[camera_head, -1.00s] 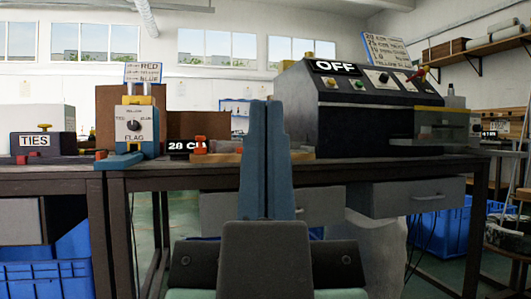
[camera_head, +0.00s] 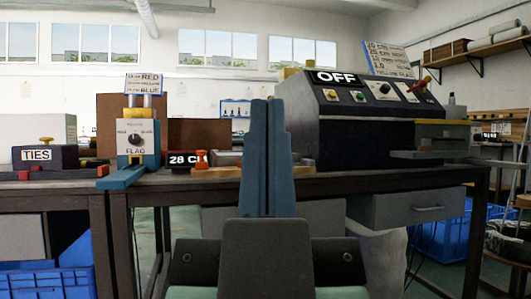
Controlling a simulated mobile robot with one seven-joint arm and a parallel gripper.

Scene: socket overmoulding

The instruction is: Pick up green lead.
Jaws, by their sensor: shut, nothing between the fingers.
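My gripper (camera_head: 266,102) stands upright in the middle of the view. Its two blue fingers are pressed together with nothing between them. It is in front of the workbench (camera_head: 340,185), and its tips reach above the bench top in the picture. I see no green lead in this view. The fingers hide part of the bench behind them, between the "28 C" block (camera_head: 187,159) and the dark "OFF" machine (camera_head: 345,135).
The blue and yellow "FLAG" device (camera_head: 135,150) and the "TIES" box (camera_head: 40,157) stand on the bench at left. A wooden piece with an orange knob (camera_head: 200,160) lies near the fingers. Blue crates (camera_head: 45,280) sit low at left and at right (camera_head: 440,240).

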